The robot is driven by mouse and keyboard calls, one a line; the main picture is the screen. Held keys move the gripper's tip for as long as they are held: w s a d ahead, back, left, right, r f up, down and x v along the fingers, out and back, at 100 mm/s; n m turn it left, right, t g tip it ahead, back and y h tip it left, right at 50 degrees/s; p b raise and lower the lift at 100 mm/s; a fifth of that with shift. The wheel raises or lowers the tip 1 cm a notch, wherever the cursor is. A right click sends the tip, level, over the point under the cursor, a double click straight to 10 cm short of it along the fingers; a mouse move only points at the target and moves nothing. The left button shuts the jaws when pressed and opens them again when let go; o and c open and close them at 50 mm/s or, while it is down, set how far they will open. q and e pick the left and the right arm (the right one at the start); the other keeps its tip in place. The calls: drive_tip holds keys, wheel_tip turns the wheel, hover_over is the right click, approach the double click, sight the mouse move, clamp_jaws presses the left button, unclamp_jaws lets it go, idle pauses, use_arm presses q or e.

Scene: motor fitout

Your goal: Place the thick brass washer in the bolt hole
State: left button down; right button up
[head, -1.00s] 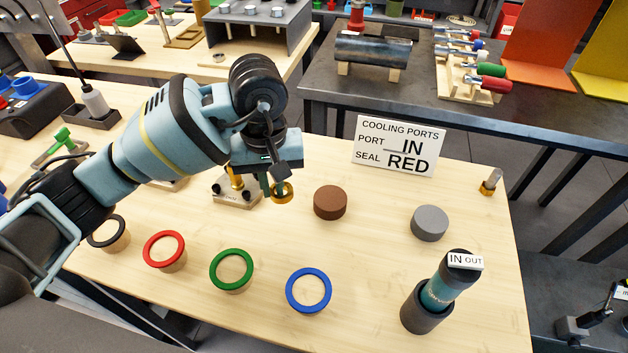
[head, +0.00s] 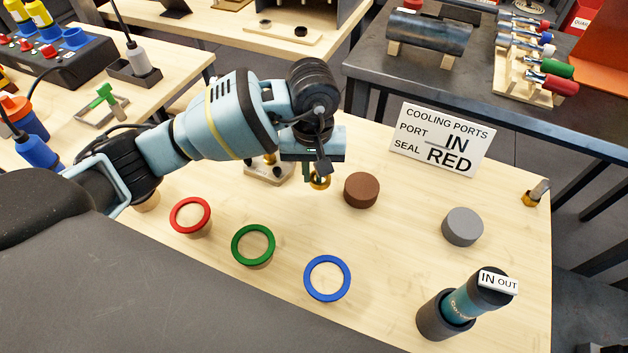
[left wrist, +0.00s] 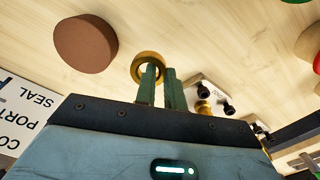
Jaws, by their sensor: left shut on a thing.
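My left gripper (head: 314,172) is shut on the thick brass washer (head: 320,181), a gold ring held above the table. In the left wrist view the washer (left wrist: 148,62) sits at the tips of the green fingers of the gripper (left wrist: 160,74), its opening partly covered by a finger. A small pale plate (head: 263,175) with dark bolts and a brass piece stands just behind and left of the gripper, partly hidden by it. The plate also shows in the left wrist view (left wrist: 211,91), beside the fingers and apart from the washer. I cannot make out the bolt hole. My right gripper is out of view.
A brown cylinder (head: 361,190) stands close right of the washer. Red (head: 190,215), green (head: 253,245) and blue (head: 327,278) rings lie in front. A grey cylinder (head: 462,227), a sign (head: 440,140) and a tilted teal motor (head: 461,304) stand to the right.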

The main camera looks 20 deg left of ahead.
sight(313, 177)
use_arm(q)
drive_tip(key=shift+f, duration=1.85)
drive_tip(key=shift+f, duration=0.1)
drive_tip(key=shift+f, duration=0.15)
drive_tip(key=c, duration=1.5)
unclamp_jaws()
